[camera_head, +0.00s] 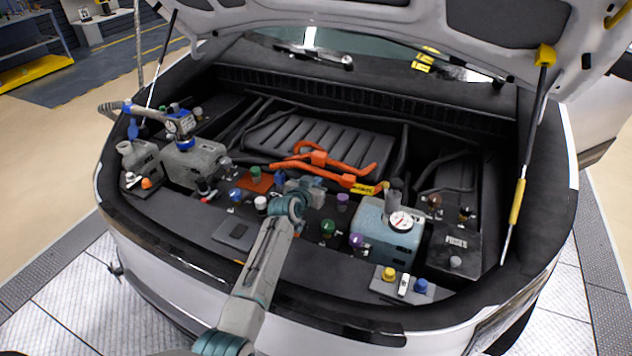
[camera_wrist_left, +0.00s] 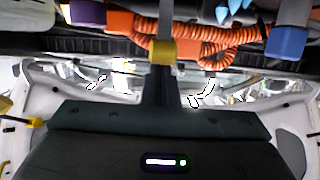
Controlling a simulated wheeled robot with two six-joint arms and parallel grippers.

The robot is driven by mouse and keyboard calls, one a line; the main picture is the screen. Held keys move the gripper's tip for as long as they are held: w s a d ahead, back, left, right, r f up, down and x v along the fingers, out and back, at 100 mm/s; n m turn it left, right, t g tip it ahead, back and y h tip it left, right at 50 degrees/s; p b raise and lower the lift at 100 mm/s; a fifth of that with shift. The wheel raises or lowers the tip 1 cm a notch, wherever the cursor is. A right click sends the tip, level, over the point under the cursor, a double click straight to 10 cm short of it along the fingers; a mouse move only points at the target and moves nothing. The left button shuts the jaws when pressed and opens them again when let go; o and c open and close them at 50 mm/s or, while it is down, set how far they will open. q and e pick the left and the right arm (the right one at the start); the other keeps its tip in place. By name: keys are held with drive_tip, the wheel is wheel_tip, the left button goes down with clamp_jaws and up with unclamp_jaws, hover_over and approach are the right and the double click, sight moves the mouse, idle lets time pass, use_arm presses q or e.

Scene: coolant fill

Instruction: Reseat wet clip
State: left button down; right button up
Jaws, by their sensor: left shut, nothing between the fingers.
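No part is clearly recognisable as the wet clip. Orange hoses (camera_head: 345,179) run across the middle of the engine bay, with an orange block (camera_head: 319,158) on one of them and a yellow tag beside it. My left gripper (camera_head: 303,186) is over the row of caps at the front of the bay, just in front of the hoses. It is shut and empty; its wrist partly hides its fingers. In the left wrist view, an orange corrugated hose (camera_wrist_left: 215,50) crosses near the top, behind a yellow block (camera_wrist_left: 162,52). My right gripper is not in view.
A blue-grey tank (camera_head: 385,235) with a round gauge (camera_head: 400,222) stands right of my arm. A grey tank (camera_head: 190,160) stands at left with a blue-ringed tool on it. Coloured caps crowd the front. The raised hood (camera_head: 400,35) and its struts bound the space above.

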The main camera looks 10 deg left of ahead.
use_arm(q)
drive_tip(key=shift+s+a+f, duration=0.1)
drive_tip(key=shift+s+f, duration=0.15)
drive_tip(key=shift+s, duration=0.25)
drive_tip(key=shift+r, duration=0.1)
drive_tip(key=r, duration=0.1)
drive_tip(key=w+r+p, duration=0.1)
drive_tip(key=r, duration=0.1)
drive_tip(key=shift+w+r+p, duration=0.35)
drive_tip(key=shift+w+p, duration=0.05)
drive_tip(key=f+b+v, duration=0.1)
drive_tip(key=b+v, duration=0.2)
drive_tip(key=v, duration=0.6)
drive_tip(key=shift+s, duration=0.5)
drive_tip(key=shift+r, duration=0.1)
